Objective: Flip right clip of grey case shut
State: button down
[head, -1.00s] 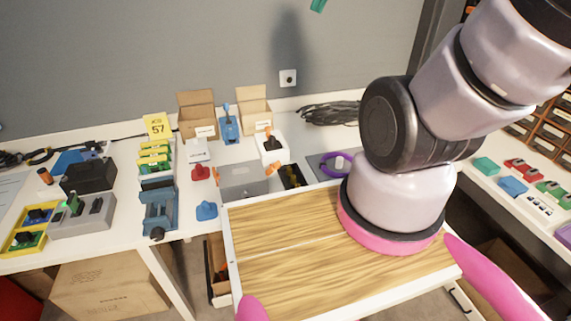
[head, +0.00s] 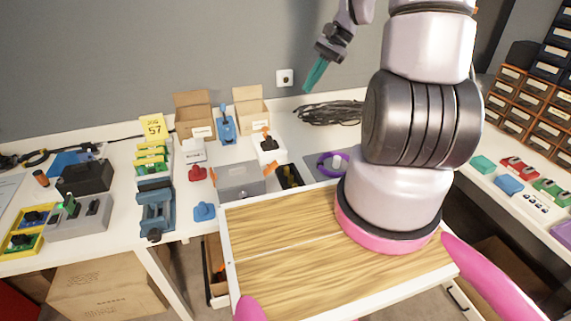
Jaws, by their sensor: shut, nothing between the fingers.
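The grey case (head: 240,184) stands on the white bench just behind my wooden top. An orange clip sticks out at each side; the right clip (head: 270,168) angles up and outward from the case's right edge. The left clip (head: 211,177) shows at the left edge. My gripper (head: 308,88) hangs high in front of the grey wall, up and to the right of the case and well apart from it. Its teal fingers are together and point down to the left, with nothing held.
A white box with a black-and-orange joystick (head: 267,143) stands behind the right clip. A dark bin (head: 291,176) and a purple ring (head: 332,164) lie to the case's right. Black cables (head: 330,112) lie at the back. Open cartons (head: 252,105) stand by the wall.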

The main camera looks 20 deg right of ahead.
notch_tip(320, 180, down, 22)
jog(key=d+m+y, duration=0.1)
jog(key=m+y, duration=0.5)
jog(key=shift+s+d+f+m+t, duration=0.15)
jog(key=shift+s+m+t, duration=0.15)
jog(key=shift+s+m, duration=0.1)
send_near(269, 168)
jog(key=a+f, duration=0.2)
jog(key=f, duration=0.1)
jog(key=w+a+f, duration=0.1)
jog(key=shift+f, duration=0.4)
jog(key=shift+w+a+r, duration=0.1)
jog(key=shift+r, duration=0.05)
jog(key=shift+r, duration=0.1)
